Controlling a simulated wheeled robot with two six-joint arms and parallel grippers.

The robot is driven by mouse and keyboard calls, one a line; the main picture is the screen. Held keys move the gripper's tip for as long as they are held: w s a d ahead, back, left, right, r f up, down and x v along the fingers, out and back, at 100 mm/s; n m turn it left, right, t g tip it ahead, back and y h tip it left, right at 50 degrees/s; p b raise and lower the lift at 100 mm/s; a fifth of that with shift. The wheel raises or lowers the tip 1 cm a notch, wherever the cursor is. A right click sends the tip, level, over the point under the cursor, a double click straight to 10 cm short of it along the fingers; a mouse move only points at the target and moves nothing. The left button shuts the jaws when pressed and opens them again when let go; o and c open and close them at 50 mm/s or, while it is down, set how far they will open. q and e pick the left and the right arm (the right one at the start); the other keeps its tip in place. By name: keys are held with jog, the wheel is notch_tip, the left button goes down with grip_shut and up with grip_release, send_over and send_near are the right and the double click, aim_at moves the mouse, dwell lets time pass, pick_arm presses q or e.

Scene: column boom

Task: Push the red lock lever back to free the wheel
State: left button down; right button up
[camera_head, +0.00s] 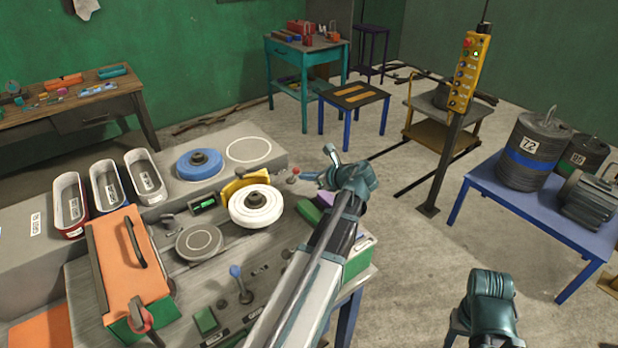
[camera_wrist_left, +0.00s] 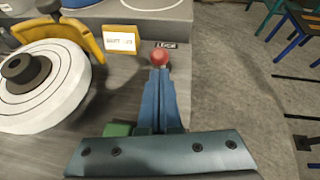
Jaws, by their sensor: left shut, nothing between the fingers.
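The lock lever's red ball knob (camera_head: 294,172) stands at the right of the grey bench, beside the wheel. In the left wrist view the red knob (camera_wrist_left: 159,56) is right at the tips of my left gripper (camera_wrist_left: 160,72); I cannot tell whether they touch. The lever's shaft is mostly hidden behind the fingers. In the head view my left gripper (camera_head: 308,176) is shut and empty, pointing left at the knob. The white wheel (camera_head: 268,212) with a dark hub lies left of it, and it also shows in the left wrist view (camera_wrist_left: 40,108). My right gripper (camera_head: 460,326) is low at the right, its fingers unclear.
A yellow bracket (camera_head: 232,187) stands behind the wheel, with a small label (camera_wrist_left: 119,40) beside the knob. A blue disc (camera_head: 186,171), several bins, an orange-lidded box (camera_head: 112,255) and a blue-knobbed lever (camera_head: 235,271) share the bench.

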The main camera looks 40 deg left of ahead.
pick_arm(q)
jog(key=shift+w+a+r+h+p, duration=0.1)
jog(key=shift+a+r+h+p, duration=0.4)
jog(key=shift+p, duration=0.95)
jog(key=w+a+r+g+h+p, duration=0.2)
jog(key=a+h+p, duration=0.6)
jog(key=p, duration=0.3)
jog(key=shift+w+a+r+m+h+p, duration=0.2)
jog(key=shift+w+r+m+h+p, duration=0.1)
jog(key=shift+m+h, duration=0.15)
jog(key=shift+a, duration=0.15)
